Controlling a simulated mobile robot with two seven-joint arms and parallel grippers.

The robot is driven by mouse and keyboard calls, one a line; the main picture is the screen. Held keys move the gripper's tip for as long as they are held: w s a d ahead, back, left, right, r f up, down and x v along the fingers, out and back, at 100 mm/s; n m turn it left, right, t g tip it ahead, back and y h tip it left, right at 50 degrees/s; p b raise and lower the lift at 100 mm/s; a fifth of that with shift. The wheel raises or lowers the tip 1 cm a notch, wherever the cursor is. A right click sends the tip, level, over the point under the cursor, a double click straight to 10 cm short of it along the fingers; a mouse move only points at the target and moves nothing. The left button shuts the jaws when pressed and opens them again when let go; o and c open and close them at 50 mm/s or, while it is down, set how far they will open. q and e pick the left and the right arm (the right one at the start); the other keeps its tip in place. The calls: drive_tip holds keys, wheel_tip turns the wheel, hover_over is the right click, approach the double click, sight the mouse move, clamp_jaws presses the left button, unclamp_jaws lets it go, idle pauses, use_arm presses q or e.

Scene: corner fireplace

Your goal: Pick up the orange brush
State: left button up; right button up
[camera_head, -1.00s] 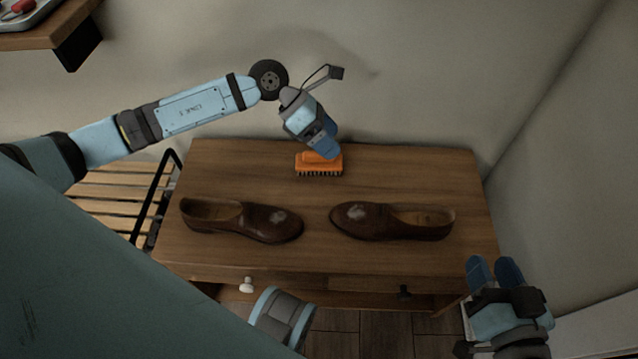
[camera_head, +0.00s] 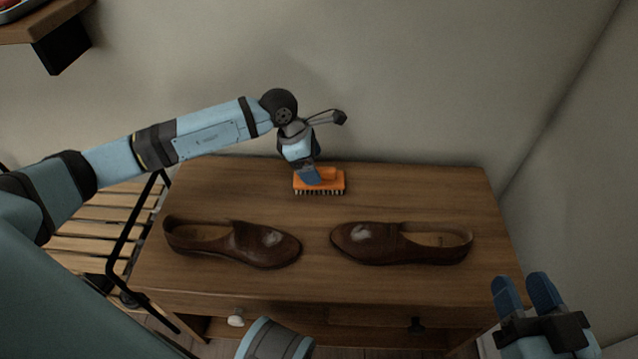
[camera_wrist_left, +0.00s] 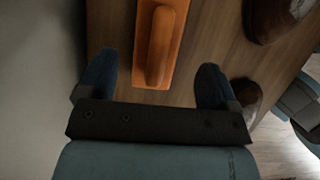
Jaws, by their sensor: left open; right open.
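The orange brush (camera_head: 334,184) lies bristles down near the back edge of the wooden table (camera_head: 230,190). Its raised handle shows in the left wrist view, where the brush (camera_wrist_left: 160,45) lies ahead of and between the fingers. My left gripper (camera_head: 308,176) is at the brush from the back left; its blue fingers partly cover the handle in the head view. In the wrist view the left gripper (camera_wrist_left: 155,80) is open, with one finger on each side of the brush's line and no grip on it. My right gripper (camera_head: 526,290) is open and empty at the lower right.
Two brown shoes, the left one (camera_head: 235,243) and the right one (camera_head: 400,243), stand on the table in front of the brush. A wall (camera_head: 400,90) rises close behind the table. A slatted rack (camera_head: 95,225) stands at the left.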

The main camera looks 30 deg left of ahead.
sight(319, 168)
use_arm(q)
drive_tip(key=shift+w+d+f+b, duration=0.1)
drive_tip(key=shift+d+f+b, duration=0.2)
drive_tip(key=shift+f, duration=0.2)
drive_tip(key=b+x, duration=0.2)
drive_tip(key=x, duration=0.1)
drive_tip(key=shift+w+d+f, duration=0.15)
drive_tip(key=shift+w+f, duration=0.05)
drive_tip(key=shift+f, duration=0.05)
drive_tip(key=shift+w+f, duration=0.1)
drive_tip(key=shift+f, duration=0.1)
drive_tip(key=shift+r, duration=0.1)
use_arm(e)
drive_tip(key=shift+w+d+r+n+t+y, duration=0.15)
drive_tip(key=shift+w+d+n+t, duration=0.15)
drive_tip(key=shift+n, duration=0.3)
drive_tip(key=shift+w+d+r+n+t+y, duration=0.15)
drive_tip(key=shift+w+n+t, duration=0.2)
drive_tip(key=shift+n, duration=0.25)
use_arm(q)
drive_tip(key=c, duration=1.1)
drive_tip(key=shift+o, duration=0.2)
use_arm(e)
drive_tip(key=shift+a, duration=0.1)
use_arm(q)
drive_tip(key=shift+r, duration=0.1)
